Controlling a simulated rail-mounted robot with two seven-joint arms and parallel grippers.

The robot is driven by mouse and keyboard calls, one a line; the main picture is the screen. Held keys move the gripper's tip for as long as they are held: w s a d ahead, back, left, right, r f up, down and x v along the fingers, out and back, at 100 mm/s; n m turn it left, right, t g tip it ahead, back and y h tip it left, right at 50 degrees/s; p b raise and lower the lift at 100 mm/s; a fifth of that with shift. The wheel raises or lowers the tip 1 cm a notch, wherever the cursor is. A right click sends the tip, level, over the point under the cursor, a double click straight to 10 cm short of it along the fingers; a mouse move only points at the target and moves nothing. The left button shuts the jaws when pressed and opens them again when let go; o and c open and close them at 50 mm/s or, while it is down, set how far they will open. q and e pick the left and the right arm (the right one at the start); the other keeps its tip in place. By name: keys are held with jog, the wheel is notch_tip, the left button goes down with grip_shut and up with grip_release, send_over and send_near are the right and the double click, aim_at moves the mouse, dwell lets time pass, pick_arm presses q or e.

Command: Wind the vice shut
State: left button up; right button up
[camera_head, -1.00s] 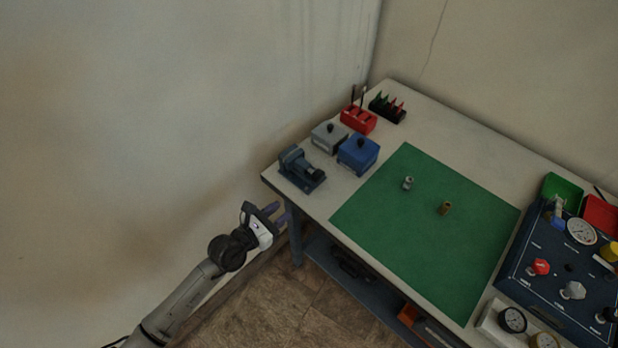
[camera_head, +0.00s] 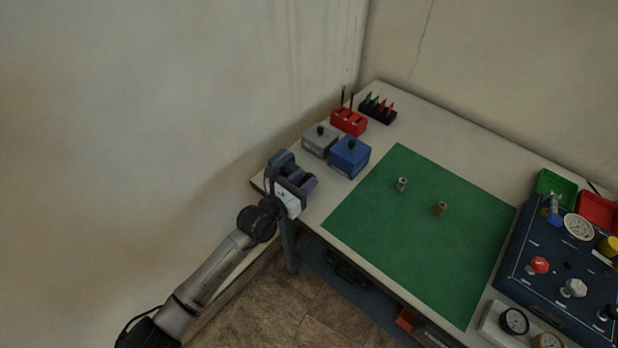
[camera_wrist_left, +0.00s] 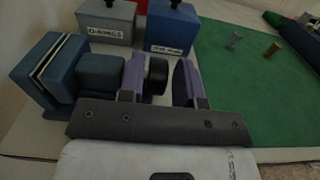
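The blue-grey vice (camera_head: 281,161) stands at the left corner of the table, partly hidden behind my left gripper (camera_head: 295,181). In the left wrist view the vice's jaws (camera_wrist_left: 45,75) are at the left, with a lighter sheet-like layer on the left block. A round black end piece (camera_wrist_left: 157,75) of the vice sits between the two purple fingers of my left gripper (camera_wrist_left: 160,80). The fingers are apart; the left one is close to the black piece and a gap shows at the right one. Whether either touches cannot be told. My right gripper is not in view.
A grey box (camera_head: 320,141) and a blue box (camera_head: 349,157) with black knobs stand just behind the vice. A green mat (camera_head: 420,235) with two small fittings lies to the right. A gauge panel (camera_head: 560,270) is at the far right. The wall is close on the left.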

aim_at(312, 174)
pick_arm(q)
jog(key=shift+x, duration=1.1)
jog(key=shift+c, duration=0.4)
grip_shut()
jog(key=shift+r, duration=0.15)
jog(key=g+y+p, duration=0.1)
jog(key=p, duration=0.4)
jog(key=g+y+p, duration=0.1)
jog(key=p, duration=0.5)
jog(key=g+y+p, duration=0.1)
jog(key=g+p, duration=0.1)
jog(key=p, duration=0.4)
jog(key=shift+w+d+r+y, duration=0.15)
jog(key=shift+w+d+y, duration=0.15)
jog(key=shift+w+d, duration=0.1)
jog(key=shift+f+g+y+p, duration=0.35)
jog(key=shift+g+y+p, duration=0.2)
jog(key=shift+p, duration=0.75)
